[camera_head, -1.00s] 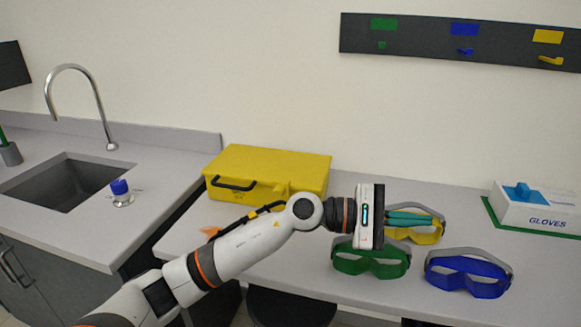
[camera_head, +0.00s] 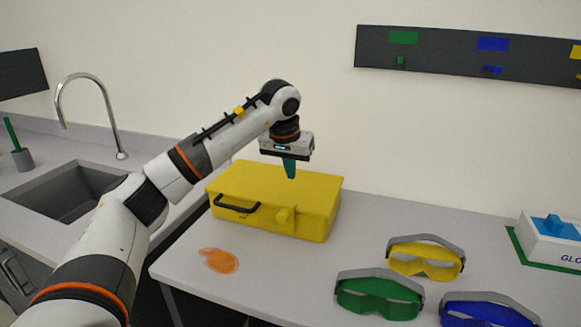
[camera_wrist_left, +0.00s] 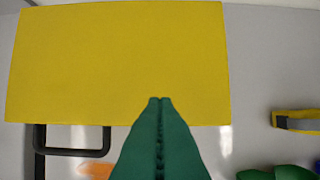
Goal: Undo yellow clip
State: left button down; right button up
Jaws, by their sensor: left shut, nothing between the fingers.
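A yellow case (camera_head: 262,185) with a black handle (camera_head: 236,207) lies closed on the table. Its yellow clip (camera_head: 285,217) sits on the front face, right of the handle. In the left wrist view the case's lid (camera_wrist_left: 120,60) fills the upper left and the handle (camera_wrist_left: 72,140) shows below it; the clip is not visible there, and my fingers cover part of the front edge. My left gripper (camera_head: 290,176) points down over the lid, behind the clip in the picture. Its green fingers (camera_wrist_left: 160,102) are shut and empty. My right gripper is not in view.
An orange spill (camera_head: 219,260) lies in front of the case. Yellow goggles (camera_head: 425,262), green goggles (camera_head: 380,298) and blue goggles (camera_head: 487,312) lie to the right. A glove box (camera_head: 552,240) stands at the far right. The sink (camera_head: 70,190) is at the left.

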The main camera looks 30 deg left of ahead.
aim_at(290, 204)
pick_arm(q)
jog(key=x, duration=0.6)
jog(key=shift+p, duration=0.3)
jog(key=shift+s+f, duration=0.2)
jog(key=shift+s+d+p, duration=0.2)
jog(key=shift+s+d, duration=0.05)
jog(key=shift+s, duration=0.6)
jog(key=shift+s+d+p, duration=0.2)
jog(key=shift+s+d, duration=0.05)
jog(key=shift+s, duration=0.6)
